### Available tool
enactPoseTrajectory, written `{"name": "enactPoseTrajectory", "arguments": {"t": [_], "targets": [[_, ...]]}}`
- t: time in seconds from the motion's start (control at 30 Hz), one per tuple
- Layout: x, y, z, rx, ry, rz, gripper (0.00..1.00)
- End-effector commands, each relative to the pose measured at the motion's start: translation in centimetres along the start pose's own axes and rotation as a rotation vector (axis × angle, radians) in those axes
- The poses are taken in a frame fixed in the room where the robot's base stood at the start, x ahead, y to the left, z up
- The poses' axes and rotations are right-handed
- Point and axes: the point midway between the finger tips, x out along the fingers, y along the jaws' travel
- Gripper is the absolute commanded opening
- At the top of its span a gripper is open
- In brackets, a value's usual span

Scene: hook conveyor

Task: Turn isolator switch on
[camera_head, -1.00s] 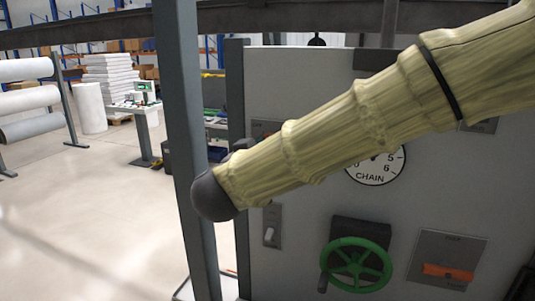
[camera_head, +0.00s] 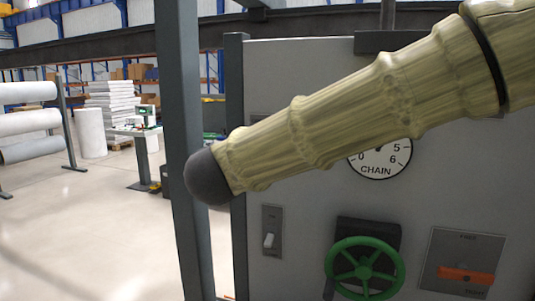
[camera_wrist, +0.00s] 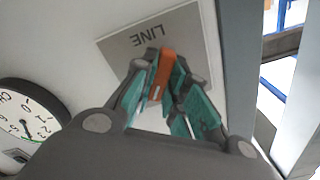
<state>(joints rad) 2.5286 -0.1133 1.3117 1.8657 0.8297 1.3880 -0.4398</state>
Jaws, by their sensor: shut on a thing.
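An orange handle (camera_wrist: 164,72) stands on a pale plate marked LINE (camera_wrist: 202,48) in the wrist view. It looks like the isolator switch. My gripper (camera_wrist: 166,80) has its two teal-padded fingers closed around the handle, one on each side. The handle runs roughly up and down in this view, slightly tilted. In the head view my sleeved arm crosses in front of the panel and hides my gripper and the held handle.
A CHAIN dial (camera_head: 378,157), a small white toggle switch (camera_head: 268,240), a green handwheel (camera_head: 365,268) and another orange handle (camera_head: 465,275) are on the grey panel (camera_head: 300,215). A grey post (camera_head: 181,120) stands close to my arm's elbow.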

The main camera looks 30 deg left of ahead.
Motion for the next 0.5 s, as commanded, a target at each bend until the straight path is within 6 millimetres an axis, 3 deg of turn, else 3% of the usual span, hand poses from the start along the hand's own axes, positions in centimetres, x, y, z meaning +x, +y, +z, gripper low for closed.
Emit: {"name": "enactPoseTrajectory", "arguments": {"t": [0.5], "targets": [[0.04,0.02,-0.14,0.159,0.002,0.000,0.00]]}}
